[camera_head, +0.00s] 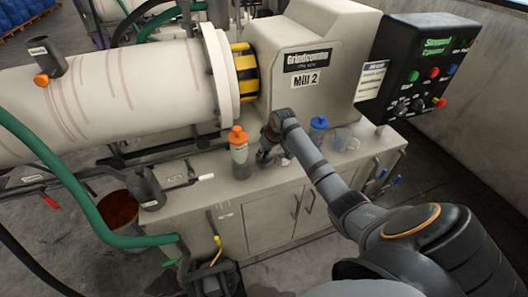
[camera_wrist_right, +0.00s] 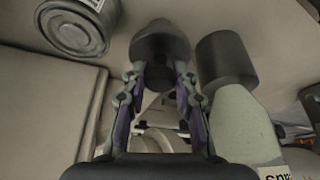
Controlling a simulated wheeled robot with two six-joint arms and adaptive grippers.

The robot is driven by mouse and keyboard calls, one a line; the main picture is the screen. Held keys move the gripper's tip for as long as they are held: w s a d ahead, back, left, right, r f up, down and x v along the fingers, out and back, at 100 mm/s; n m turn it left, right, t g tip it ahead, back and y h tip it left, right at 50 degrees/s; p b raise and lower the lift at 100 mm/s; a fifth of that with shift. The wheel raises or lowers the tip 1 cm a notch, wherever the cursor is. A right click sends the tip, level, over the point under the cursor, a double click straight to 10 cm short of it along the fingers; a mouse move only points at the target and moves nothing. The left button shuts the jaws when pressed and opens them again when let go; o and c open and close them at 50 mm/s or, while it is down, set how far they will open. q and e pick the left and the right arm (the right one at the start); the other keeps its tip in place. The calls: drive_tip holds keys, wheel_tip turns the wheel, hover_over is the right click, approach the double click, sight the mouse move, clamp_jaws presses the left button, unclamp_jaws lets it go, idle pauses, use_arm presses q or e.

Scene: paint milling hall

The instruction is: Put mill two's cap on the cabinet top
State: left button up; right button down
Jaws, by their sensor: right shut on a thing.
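My right gripper (camera_head: 265,152) is low over the cabinet top (camera_head: 197,172), just right of the orange-capped bottle (camera_head: 239,145). In the right wrist view, the gripper (camera_wrist_right: 160,80) is shut on a dark grey, rounded, cap-like piece (camera_wrist_right: 160,45). In the head view, this piece is mostly hidden by the gripper; I cannot tell whether it touches the top. Mill two (camera_head: 305,82), a beige housing with a long pale drum (camera_head: 110,95), stands behind. My left gripper is not in view.
The bottle's dark base (camera_wrist_right: 225,60) is close beside the held piece in the wrist view, where a metal tin (camera_wrist_right: 75,28) also shows. A blue-capped bottle (camera_head: 318,130) and a clear jar (camera_head: 342,138) stand right of my wrist. A dark cup (camera_head: 147,188) is at the left end.

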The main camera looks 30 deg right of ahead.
drive_tip(key=c, duration=1)
unclamp_jaws()
drive_tip(key=shift+c, duration=0.2)
drive_tip(key=shift+r, duration=0.1)
drive_tip(key=v, duration=1.2)
drive_tip(key=shift+b, duration=0.4)
drive_tip(key=shift+d, duration=0.1)
